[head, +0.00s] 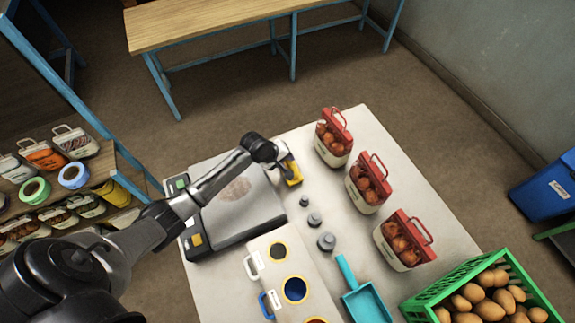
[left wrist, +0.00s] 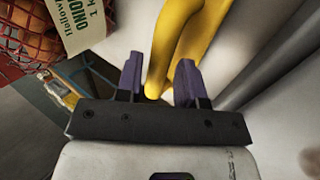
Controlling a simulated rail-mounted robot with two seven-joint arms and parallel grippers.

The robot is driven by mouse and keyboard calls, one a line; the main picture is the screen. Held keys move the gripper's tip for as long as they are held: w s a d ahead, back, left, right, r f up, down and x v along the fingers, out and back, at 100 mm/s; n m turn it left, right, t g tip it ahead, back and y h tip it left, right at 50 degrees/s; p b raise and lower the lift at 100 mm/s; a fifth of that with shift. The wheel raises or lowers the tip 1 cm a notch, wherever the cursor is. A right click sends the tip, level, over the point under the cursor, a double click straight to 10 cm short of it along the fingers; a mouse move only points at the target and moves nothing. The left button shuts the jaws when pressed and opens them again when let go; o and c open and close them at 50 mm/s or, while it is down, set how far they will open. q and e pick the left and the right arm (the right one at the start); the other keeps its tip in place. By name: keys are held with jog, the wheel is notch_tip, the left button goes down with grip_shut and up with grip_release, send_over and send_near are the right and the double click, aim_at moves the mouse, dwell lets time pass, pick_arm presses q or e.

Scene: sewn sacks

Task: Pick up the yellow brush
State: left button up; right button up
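The yellow brush (head: 292,175) lies on the white table beside the far right corner of the scale, partly hidden by my gripper in the head view. In the left wrist view the yellow brush (left wrist: 187,40) runs up from between the fingers, its handle end near the fingertips. My left gripper (head: 284,158) is right at the brush. In the left wrist view my left gripper (left wrist: 158,75) has its purple fingers apart, one on each side of the handle end, with gaps visible. My right gripper is not in view.
The flat scale (head: 235,212) is left of the brush. Grey weights (head: 314,219), a teal scoop (head: 363,300) and a green potato crate (head: 455,278) are nearer.

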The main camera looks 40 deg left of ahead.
pick_arm(q)
jog(key=shift+x, duration=1.2)
grip_shut()
